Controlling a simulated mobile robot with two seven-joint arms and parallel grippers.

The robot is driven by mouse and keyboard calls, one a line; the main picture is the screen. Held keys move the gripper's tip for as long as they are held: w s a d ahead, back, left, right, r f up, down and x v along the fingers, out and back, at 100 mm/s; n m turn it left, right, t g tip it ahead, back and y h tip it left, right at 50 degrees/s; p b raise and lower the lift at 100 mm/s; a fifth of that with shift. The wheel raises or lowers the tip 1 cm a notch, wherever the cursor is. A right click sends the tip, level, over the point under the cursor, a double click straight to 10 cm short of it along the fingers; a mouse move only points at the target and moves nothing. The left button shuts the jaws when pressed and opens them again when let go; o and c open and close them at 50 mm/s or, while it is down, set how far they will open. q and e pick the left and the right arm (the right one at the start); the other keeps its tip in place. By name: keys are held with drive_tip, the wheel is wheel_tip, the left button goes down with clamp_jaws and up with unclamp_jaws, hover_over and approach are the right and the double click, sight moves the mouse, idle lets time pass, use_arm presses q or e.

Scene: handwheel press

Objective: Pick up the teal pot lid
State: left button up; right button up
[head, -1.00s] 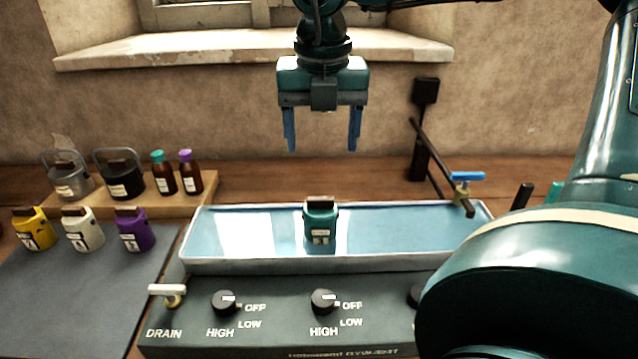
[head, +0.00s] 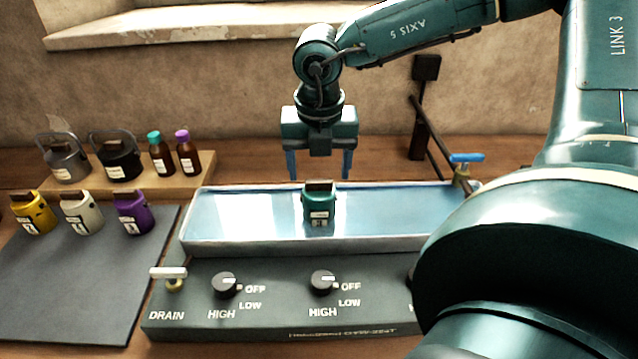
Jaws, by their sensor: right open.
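A teal pot (head: 320,209) stands upright in the shallow water tray (head: 215,243), with a brown block-like handle on top, which looks like its lid (head: 319,187). A white label is on its front. My right gripper (head: 319,172) points down with its two blue fingers spread, one on each side of the lid in the picture. It is open and empty. The fingertips appear a little above or behind the pot, and I cannot tell the exact depth. My left gripper is not in view.
A wooden board (head: 200,187) holds two handled pots and two bottles. A blue-handled tap (head: 466,158) is at the tray's right. Knobs (head: 224,285) line the front panel.

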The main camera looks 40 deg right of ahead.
sight(319, 187)
drive_tip(key=shift+w+d+f, duration=0.1)
drive_tip(key=shift+d+f, duration=0.05)
drive_tip(key=shift+f, duration=1.1)
drive_tip(key=shift+c, duration=0.6)
drive_tip(key=c, duration=0.9)
drive_tip(key=shift+r, duration=0.1)
drive_tip(key=shift+c, duration=0.2)
